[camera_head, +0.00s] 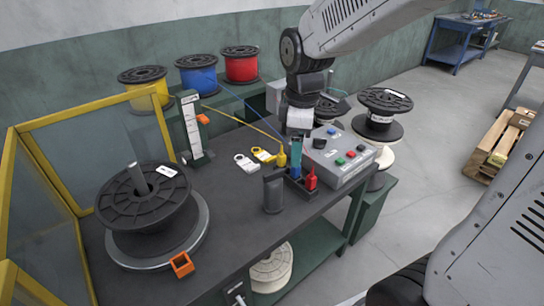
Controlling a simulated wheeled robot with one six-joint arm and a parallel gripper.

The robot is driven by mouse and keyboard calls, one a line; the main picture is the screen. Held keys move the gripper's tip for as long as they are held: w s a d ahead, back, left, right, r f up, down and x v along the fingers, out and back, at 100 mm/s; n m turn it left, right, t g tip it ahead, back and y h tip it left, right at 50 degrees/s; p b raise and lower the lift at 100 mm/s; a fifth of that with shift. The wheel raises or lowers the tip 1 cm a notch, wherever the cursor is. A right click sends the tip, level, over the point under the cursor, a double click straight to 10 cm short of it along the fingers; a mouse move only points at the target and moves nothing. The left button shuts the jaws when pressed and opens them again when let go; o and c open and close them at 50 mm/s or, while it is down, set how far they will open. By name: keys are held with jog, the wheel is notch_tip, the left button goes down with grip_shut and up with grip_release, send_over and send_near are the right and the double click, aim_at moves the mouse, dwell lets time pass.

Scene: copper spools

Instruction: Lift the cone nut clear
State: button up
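I cannot surely pick out the cone nut. A black spool (148,200) with a white label lies flat on a round grey plate (190,243) at the left of the bench. My gripper (299,129) hangs over the back right of the bench, far from the spool. Its fingers are too small and hidden to read.
A black holder (299,195) with teal, yellow and red items stands below my gripper, beside a grey control box (340,155). An orange square piece (182,264) lies near the front edge. Yellow-framed panels (42,205) fence the left.

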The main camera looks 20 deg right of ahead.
aim_at(273, 172)
jog(key=w+f+n, duration=0.2)
jog(key=w+f, duration=0.1)
jog(key=w+a+f+n, duration=0.1)
jog(key=w+f+n, duration=0.2)
jog(key=w+f, duration=0.1)
jog(key=w+f+n, duration=0.2)
jog(key=w+f, duration=0.1)
jog(key=f, duration=0.1)
jog(key=shift+w+a+f+n+g, duration=0.15)
jog(key=shift+w+a+n+g, duration=0.15)
jog(key=shift+n, duration=0.1)
jog(key=shift+f, duration=3.5)
grip_shut()
